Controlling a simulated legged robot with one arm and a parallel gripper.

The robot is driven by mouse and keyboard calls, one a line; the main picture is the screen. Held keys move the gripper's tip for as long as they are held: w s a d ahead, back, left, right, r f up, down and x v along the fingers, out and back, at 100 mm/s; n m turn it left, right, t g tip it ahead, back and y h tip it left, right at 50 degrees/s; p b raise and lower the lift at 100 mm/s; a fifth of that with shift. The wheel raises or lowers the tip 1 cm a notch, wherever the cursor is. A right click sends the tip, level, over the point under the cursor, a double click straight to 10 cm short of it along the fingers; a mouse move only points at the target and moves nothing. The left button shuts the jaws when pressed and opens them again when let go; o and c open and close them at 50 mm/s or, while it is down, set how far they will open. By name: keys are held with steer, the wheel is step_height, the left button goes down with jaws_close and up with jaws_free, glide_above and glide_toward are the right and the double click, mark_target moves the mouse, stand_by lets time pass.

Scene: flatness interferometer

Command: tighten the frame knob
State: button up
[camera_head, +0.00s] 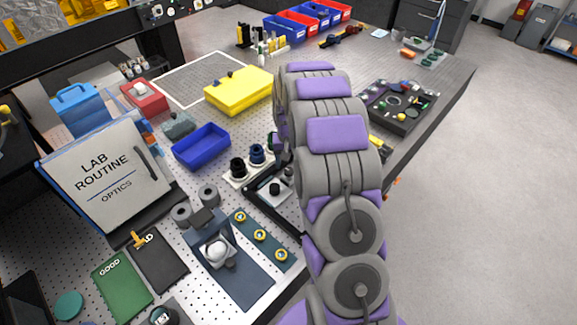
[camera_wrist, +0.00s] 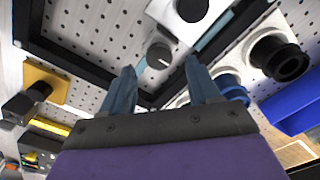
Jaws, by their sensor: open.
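My gripper (camera_wrist: 160,65) shows in the wrist view with its two blue-grey fingers apart and nothing between their tips. A round grey knob (camera_wrist: 159,55) with a slot-like mark appears just beyond the gap between the fingertips; it looks like the frame knob, and no contact shows. It sits by the corner of a black frame (camera_wrist: 88,58) on the perforated table. In the head view, part of the black frame (camera_head: 262,206) shows left of my arm, with small dark and grey parts inside it. My arm hides the gripper there.
A white block with a black cylinder (camera_wrist: 192,8) stands close beyond the knob. A white-and-black mount (camera_wrist: 280,58) and a blue bin (camera_wrist: 297,105) lie to the right. A yellow-plated piece (camera_wrist: 45,80) is at left. The grey floor (camera_head: 480,200) at right is clear.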

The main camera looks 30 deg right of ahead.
mark_target(288, 171)
step_height(288, 171, up, 14)
steer(key=p, duration=0.1)
steer(key=shift+f, duration=0.1)
stand_by(0.5)
steer(key=s+a+r+n+b, duration=0.1)
steer(key=s+a+r, duration=0.1)
steer(key=s+a, duration=0.25)
steer(key=s+a+r+n, duration=0.1)
steer(key=s+a+r, duration=0.2)
steer(key=s, duration=0.3)
steer(key=s+a+n+b, duration=0.1)
steer(key=s+a, duration=0.2)
steer(key=s, duration=0.7)
steer(key=s+a+f+g, duration=0.1)
steer(key=s+a, duration=0.2)
steer(key=s, duration=0.6)
steer(key=s+a+f+n+b, duration=0.1)
steer(key=s+a, duration=0.2)
steer(key=s, duration=0.7)
steer(key=shift+s+f+n+g+b, duration=0.25)
steer(key=shift+s+n+g+b, duration=0.05)
steer(key=shift+g+b, duration=0.1)
